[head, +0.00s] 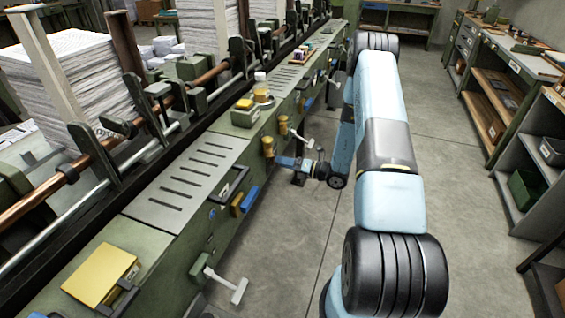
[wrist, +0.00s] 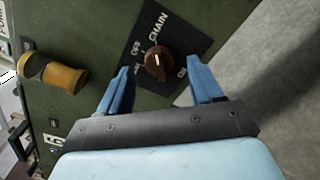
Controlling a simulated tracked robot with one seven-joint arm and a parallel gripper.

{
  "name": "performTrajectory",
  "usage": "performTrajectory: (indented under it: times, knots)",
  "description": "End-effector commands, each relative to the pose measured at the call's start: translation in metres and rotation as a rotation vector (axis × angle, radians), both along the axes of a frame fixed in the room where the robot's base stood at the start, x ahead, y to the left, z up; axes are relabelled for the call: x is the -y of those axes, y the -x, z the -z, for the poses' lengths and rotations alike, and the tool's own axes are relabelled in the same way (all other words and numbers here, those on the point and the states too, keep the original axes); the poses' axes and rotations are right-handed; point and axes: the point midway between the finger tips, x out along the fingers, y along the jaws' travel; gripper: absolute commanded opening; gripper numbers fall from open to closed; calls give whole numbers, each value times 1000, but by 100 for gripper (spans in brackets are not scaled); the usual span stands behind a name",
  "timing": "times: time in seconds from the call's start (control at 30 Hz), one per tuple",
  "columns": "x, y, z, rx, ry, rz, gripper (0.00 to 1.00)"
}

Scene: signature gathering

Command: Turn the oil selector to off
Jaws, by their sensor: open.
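The selector is a round brown knob (wrist: 157,62) with a white pointer mark, on a black plate (wrist: 178,32) fixed to the green machine side. White lettering on the plate reads CHAIN and OFF; other labels are partly hidden. The pointer is toward the upper side of the picture, near the OFF and CHAIN lettering; I cannot tell its exact setting. My gripper (wrist: 159,68) is open, with one blue finger on each side of the knob. I cannot tell whether the fingers touch it. In the head view my gripper (head: 279,161) is at the machine's side, and the knob is hidden.
A yellow handle (wrist: 55,75) sticks out left of the plate; yellow knobs (head: 268,147) show near my gripper in the head view. A T-shaped handle (head: 228,285) juts out nearer me. The concrete floor (head: 290,240) is clear; shelves (head: 490,110) stand right.

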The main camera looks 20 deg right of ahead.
Motion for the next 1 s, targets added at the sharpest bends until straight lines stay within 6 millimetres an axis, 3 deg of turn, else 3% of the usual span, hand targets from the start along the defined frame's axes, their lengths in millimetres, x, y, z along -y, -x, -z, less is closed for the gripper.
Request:
performTrajectory:
  times: [0.2,0.53,1.0]
  knots:
    - [-13,-9,0,0,1,1,65]
    - [-14,-10,0,0,1,1,64]
    - [-14,-10,0,0,1,1,19]
